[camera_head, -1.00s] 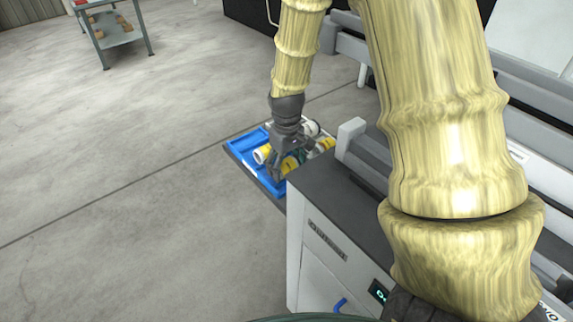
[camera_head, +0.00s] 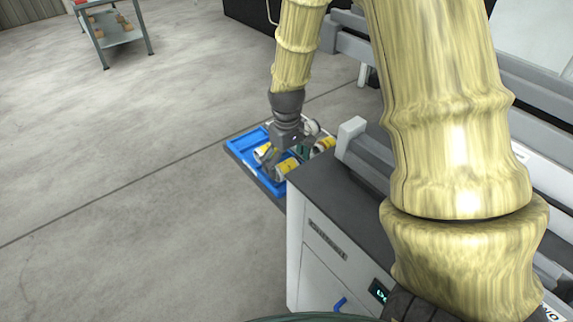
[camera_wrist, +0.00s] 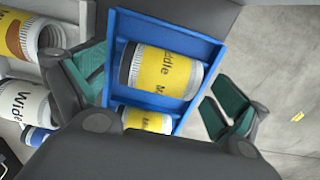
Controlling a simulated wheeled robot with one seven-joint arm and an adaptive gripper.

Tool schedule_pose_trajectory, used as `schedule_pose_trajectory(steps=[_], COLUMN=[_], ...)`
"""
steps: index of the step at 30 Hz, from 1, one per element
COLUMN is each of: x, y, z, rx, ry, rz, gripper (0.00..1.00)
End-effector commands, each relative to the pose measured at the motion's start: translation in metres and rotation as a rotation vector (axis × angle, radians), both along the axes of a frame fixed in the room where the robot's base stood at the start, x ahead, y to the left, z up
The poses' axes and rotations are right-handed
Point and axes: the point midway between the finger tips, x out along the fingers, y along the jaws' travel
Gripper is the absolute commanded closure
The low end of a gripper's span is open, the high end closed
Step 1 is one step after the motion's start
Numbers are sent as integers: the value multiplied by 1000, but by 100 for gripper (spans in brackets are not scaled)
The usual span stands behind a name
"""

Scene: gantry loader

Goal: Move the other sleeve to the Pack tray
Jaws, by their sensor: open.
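A white sleeve with a yellow "Middle" label (camera_wrist: 162,72) lies on its side in a blue tray (camera_wrist: 205,42). A second yellow-labelled sleeve (camera_wrist: 143,119) lies in the same tray, partly hidden by my gripper's body. My gripper (camera_wrist: 157,90) is open, its green-padded fingers apart on either side of the tray's sleeves and holding nothing. In the head view my gripper (camera_head: 290,150) is over the blue tray (camera_head: 241,146), with a yellow-labelled sleeve (camera_head: 287,168) just below it and another (camera_head: 262,152) to its left. No tray label reading "Pack" is legible.
Left in the wrist view, a white "Wide" sleeve (camera_wrist: 25,99) and another yellow-labelled sleeve (camera_wrist: 22,35) lie beside a grey divider (camera_wrist: 75,12). The grey machine (camera_head: 330,200) stands close to the trays' right. A shelf cart (camera_head: 115,38) stands far off; open floor lies left.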

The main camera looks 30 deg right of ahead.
Motion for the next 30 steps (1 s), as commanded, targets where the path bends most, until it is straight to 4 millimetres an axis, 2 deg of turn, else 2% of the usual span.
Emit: schedule_pose_trajectory(steps=[18, 30], x=[1, 1], y=[0, 0], z=[90, 116], rx=[-1, 0], ry=[-4, -1], rz=[1, 0], gripper=[2, 2])
